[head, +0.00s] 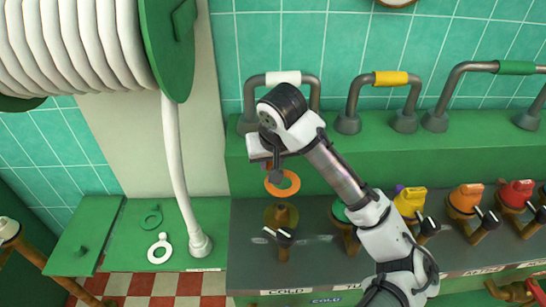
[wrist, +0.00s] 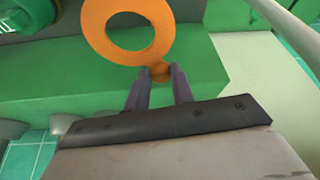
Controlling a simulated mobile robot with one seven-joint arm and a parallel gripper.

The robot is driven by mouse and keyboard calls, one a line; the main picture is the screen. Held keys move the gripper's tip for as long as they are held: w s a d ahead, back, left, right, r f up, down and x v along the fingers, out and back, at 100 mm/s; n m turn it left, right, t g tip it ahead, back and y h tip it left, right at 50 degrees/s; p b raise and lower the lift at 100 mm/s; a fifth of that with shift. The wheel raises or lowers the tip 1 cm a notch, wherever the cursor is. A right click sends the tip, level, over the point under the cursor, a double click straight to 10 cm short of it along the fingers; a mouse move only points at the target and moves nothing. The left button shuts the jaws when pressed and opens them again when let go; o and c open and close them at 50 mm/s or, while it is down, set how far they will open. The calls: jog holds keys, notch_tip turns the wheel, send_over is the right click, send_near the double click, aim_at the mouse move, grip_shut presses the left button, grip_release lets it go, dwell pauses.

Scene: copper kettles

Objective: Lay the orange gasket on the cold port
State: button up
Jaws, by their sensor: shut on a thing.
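The orange gasket (head: 293,186) is a flat ring with a small tab. It hangs in the air from my gripper (head: 272,170). In the wrist view my gripper (wrist: 161,76) is shut on the tab, and the gasket (wrist: 95,28) extends up and left from the fingertips. The likely cold port (head: 281,213) is a brass-coloured round fitting above a "COLD" label on the dark counter. In the head view it is just below the gasket, with a black-handled tap in front. The gap in height between them is hard to tell.
A green ring (head: 152,218) and a white ring (head: 160,249) lie on the green shelf (head: 195,215) at left. A white hose (head: 175,160) hangs there. Taps with yellow (head: 410,200), orange (head: 465,198) and red (head: 516,193) tops stand at right. Pipe handles (head: 310,92) rise behind.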

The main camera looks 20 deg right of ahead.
jog(key=shift+f+b, duration=4.2)
jog(key=shift+f, duration=1.1)
jog(key=shift+s+f+b, duration=0.1)
jog(key=shift+f+b, duration=0.25)
jog(key=shift+f, duration=0.3)
jog(key=o, duration=1)
jog(key=shift+r, duration=0.1)
jog(key=v, duration=1.3)
jog(key=shift+s+r+p, duration=0.2)
jog(key=shift+r+p, duration=0.1)
jog(key=shift+p, duration=0.1)
jog(key=shift+a, duration=0.1)
